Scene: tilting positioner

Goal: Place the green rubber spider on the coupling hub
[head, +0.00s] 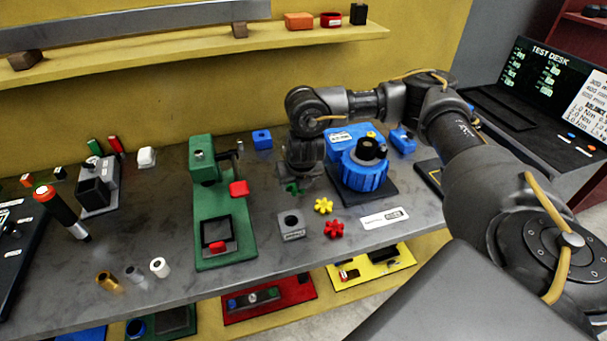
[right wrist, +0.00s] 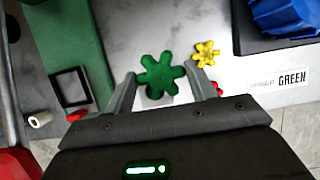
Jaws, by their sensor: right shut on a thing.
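The green rubber spider (right wrist: 160,73) is a star-shaped piece held between the fingers of my right gripper (right wrist: 164,84) in the right wrist view. In the head view my right gripper (head: 300,180) points down at the middle of the bench, and the spider (head: 293,188) shows as a small green patch under it. The blue motor unit (head: 362,176) stands just right of the gripper, with a black round part (head: 370,149) on top that looks like the coupling hub. My left gripper is out of view.
A grey block with a square hole (head: 291,223) stands on the bench in front of the gripper. Yellow (head: 323,206) and red (head: 334,229) spiders lie beside it, near a label card (head: 384,218). A green press (head: 218,200) stands to the left.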

